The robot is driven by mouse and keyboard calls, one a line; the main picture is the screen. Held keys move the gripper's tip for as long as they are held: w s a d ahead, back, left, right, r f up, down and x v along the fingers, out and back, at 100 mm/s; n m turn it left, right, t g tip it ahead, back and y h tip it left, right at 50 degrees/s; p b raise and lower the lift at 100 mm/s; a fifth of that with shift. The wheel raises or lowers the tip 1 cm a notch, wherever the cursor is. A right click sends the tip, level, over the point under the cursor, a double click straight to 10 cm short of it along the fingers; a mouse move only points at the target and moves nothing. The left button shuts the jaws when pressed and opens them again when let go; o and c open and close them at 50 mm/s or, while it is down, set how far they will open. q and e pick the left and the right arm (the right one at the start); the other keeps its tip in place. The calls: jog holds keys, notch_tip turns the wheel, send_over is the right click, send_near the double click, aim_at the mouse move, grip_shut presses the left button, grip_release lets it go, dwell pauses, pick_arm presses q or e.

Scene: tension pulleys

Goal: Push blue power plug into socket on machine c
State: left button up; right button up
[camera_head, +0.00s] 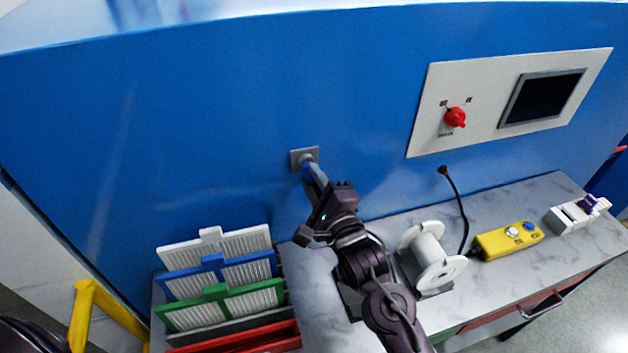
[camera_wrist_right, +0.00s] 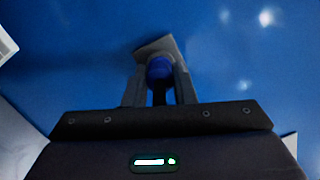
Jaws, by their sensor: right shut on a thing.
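The blue power plug (camera_head: 308,164) is at the grey socket plate (camera_head: 297,158) on the blue machine's front wall. My right gripper (camera_head: 313,172) is shut on the plug. In the right wrist view the plug (camera_wrist_right: 159,68) sits between the two fingers, up against the socket plate (camera_wrist_right: 150,47). I cannot tell how deep the plug sits, because the plug and fingers cover the socket's middle. My left gripper is not in view; only a dark part of my body shows at the lower left corner.
A control panel (camera_head: 428,122) with a red knob (camera_head: 455,117) and screen is right of the socket. Below, the marble-look counter (camera_head: 512,205) holds a white spool (camera_head: 433,262), a yellow control box (camera_head: 508,240) and framed filters (camera_head: 222,304). A black cable (camera_head: 462,215) hangs from the wall.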

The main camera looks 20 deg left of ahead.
jog(key=shift+p, duration=0.6)
dwell(1.4)
jog(key=shift+w+a, duration=0.2)
jog(key=shift+w, duration=0.2)
dwell(0.3)
jog(key=o, duration=1)
jog(key=shift+o, duration=0.2)
jog(key=shift+s+d+f+b, duration=0.2)
jog(key=shift+s+d+b, duration=0.1)
jog(key=shift+b, duration=0.1)
jog(key=b+v, duration=0.2)
jog(key=v, duration=0.5)
